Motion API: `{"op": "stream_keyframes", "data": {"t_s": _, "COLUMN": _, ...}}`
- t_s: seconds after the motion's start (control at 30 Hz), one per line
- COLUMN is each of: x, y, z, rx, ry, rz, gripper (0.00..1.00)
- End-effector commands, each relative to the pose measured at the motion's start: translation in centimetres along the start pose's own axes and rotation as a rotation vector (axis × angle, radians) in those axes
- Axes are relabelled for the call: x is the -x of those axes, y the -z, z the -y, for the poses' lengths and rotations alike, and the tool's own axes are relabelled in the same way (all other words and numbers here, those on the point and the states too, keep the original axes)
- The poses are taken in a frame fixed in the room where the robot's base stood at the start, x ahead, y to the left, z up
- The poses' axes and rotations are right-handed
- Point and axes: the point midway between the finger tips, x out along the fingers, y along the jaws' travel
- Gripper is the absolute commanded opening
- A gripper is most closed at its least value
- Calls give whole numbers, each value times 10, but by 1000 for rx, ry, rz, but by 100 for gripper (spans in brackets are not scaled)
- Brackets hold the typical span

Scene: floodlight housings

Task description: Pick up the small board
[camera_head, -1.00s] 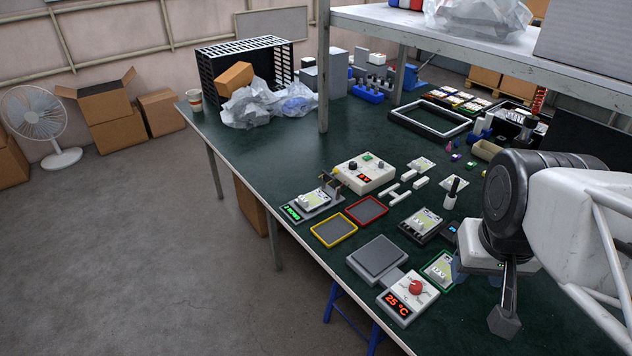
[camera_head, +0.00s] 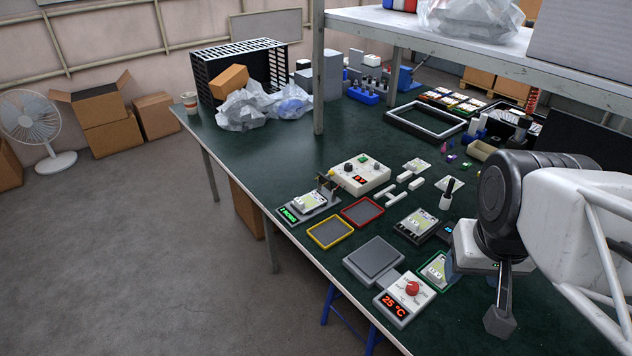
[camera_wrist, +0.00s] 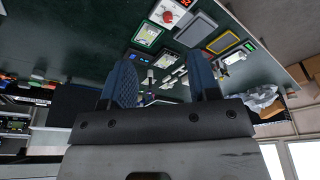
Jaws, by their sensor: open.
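Several small pale boards with white parts and greenish labels are in the head view; I cannot tell which one is meant. Another board (camera_head: 417,222) sits on a dark fixture, and another (camera_head: 309,202) on a grey fixture with a green display. Two more (camera_head: 417,165) (camera_head: 449,184) lie farther back. In the wrist view my gripper (camera_wrist: 164,80) is open, its blue fingers apart with nothing held between them. The green-rimmed tray (camera_wrist: 136,37) shows beyond the fingers.
A grey plate (camera_head: 373,258) and a box with a red knob (camera_head: 408,297) stand near the front edge. A shelf post (camera_head: 320,80) rises behind.

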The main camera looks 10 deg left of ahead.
Motion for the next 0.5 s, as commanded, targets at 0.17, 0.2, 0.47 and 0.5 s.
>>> {"op": "stream_keyframes", "data": {"t_s": 0.17, "x": 0, "y": 0, "z": 0, "rx": 0, "ry": 0, "rz": 0, "gripper": 72}}
{"op": "stream_keyframes", "data": {"t_s": 0.2, "x": 0, "y": 0, "z": 0, "rx": 0, "ry": 0, "rz": 0, "gripper": 72}}
{"op": "stream_keyframes", "data": {"t_s": 0.47, "x": 0, "y": 2, "z": 0, "rx": 8, "ry": -3, "rz": 3, "gripper": 72}}
{"op": "stream_keyframes", "data": {"t_s": 0.5, "x": -1, "y": 3, "z": 0, "rx": 14, "ry": -6, "rz": 6, "gripper": 72}}
